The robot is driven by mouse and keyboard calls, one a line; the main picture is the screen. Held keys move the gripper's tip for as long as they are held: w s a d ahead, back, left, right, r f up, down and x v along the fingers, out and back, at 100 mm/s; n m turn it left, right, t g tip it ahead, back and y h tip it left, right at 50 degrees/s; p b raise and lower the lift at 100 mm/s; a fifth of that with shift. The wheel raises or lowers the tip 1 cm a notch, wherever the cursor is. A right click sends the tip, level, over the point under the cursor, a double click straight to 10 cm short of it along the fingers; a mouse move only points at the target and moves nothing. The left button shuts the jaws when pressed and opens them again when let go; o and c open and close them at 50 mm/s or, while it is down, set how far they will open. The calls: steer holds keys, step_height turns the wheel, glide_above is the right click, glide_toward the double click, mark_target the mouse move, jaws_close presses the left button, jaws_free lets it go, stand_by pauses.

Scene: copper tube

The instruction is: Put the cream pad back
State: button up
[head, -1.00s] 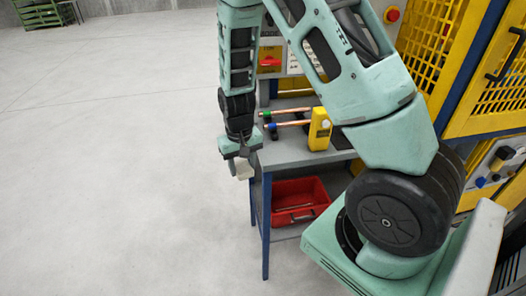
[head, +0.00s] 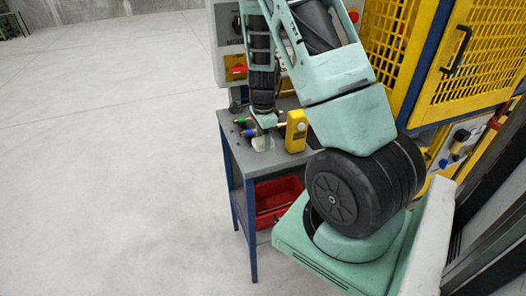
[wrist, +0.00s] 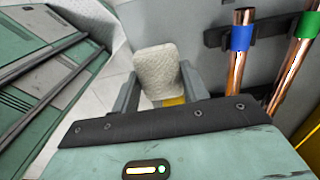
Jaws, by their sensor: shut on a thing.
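The cream pad (wrist: 157,70) is a pale, textured block between the two fingers of my gripper (wrist: 158,88) in the wrist view. My gripper is shut on it. In the head view the pad (head: 262,143) shows as a small pale patch under my gripper, over the front part of the grey table top (head: 240,150). My arm partly hides this area, and I cannot tell whether the pad touches the table.
Copper tubes with a blue band (wrist: 241,38) and a green band (wrist: 308,24) lie in a dark holder, right of the gripper. A yellow device (head: 296,131) stands on the table nearby. A red bin (head: 278,200) sits on the shelf below. Open floor lies left.

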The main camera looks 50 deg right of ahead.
mark_target(263, 158)
steer(key=shift+f, duration=2.45)
steer(key=shift+f, duration=0.15)
steer(key=o, duration=1)
